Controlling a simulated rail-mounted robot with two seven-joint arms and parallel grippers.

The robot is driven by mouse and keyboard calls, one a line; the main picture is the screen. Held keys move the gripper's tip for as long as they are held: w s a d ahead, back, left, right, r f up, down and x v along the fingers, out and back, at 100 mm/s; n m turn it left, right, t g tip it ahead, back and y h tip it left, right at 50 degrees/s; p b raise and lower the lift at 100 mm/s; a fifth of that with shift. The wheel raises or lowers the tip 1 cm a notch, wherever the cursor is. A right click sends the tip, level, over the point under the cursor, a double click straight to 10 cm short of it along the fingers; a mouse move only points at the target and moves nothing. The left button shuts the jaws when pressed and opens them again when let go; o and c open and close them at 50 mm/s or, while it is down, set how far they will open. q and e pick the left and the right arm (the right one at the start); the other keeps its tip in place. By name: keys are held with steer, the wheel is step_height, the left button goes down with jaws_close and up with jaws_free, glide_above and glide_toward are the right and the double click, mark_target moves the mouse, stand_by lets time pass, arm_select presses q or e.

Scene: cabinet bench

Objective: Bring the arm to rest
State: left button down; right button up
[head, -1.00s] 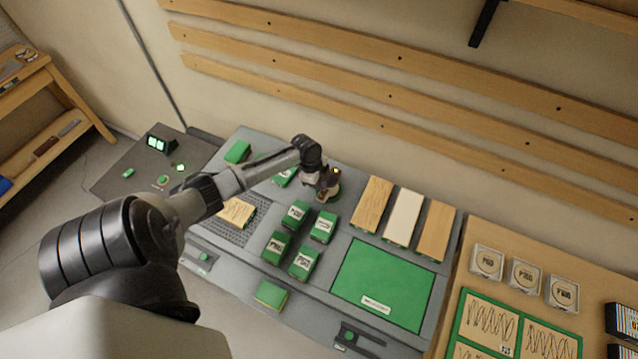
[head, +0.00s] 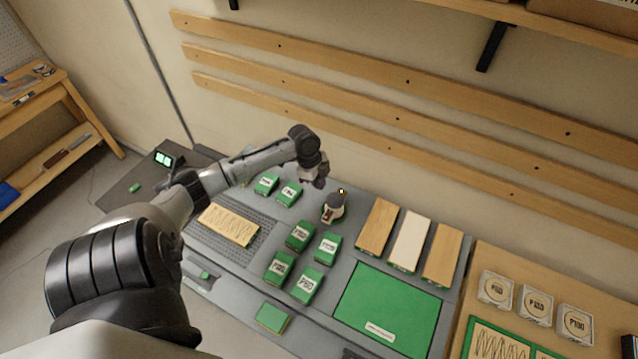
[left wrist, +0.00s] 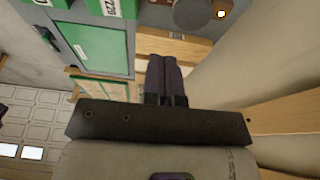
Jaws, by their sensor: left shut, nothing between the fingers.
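My left arm reaches in from the left in the head view, over the grey bench (head: 225,269). My left gripper (head: 319,183) is in the air near the back of the bench, left of a small dark-topped round device (head: 334,206) with a yellow light. The gripper touches nothing that I can see. In the left wrist view its two dark fingers (left wrist: 166,78) lie together, shut and empty. My right gripper is in neither view.
Green labelled blocks (head: 301,236) stand in the middle of the bench. A scribbled wooden board (head: 229,224) lies on the perforated panel. A green mat (head: 388,308) and three upright-looking boards (head: 409,241) are to the right. Wooden rails (head: 400,138) line the wall behind.

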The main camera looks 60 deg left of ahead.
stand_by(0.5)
arm_select(q)
steer(key=s+d+r+n+t+y+p, duration=0.1)
steer(key=d+r+n+t+y+p, duration=0.2)
steer(key=d, duration=0.5)
steer(key=s+d+r+n+t+y, duration=0.1)
steer(key=s+d+r+n+y, duration=0.2)
steer(key=d+r, duration=0.4)
steer(key=s+d+n+g+h+p, duration=0.2)
steer(key=s+d+p, duration=0.4)
steer(key=s+d, duration=0.8)
steer(key=shift+s+d+n+h+p, duration=0.35)
steer(key=shift+d+h, duration=0.45)
steer(key=shift+d, duration=0.3)
steer(key=shift+w+f, duration=0.1)
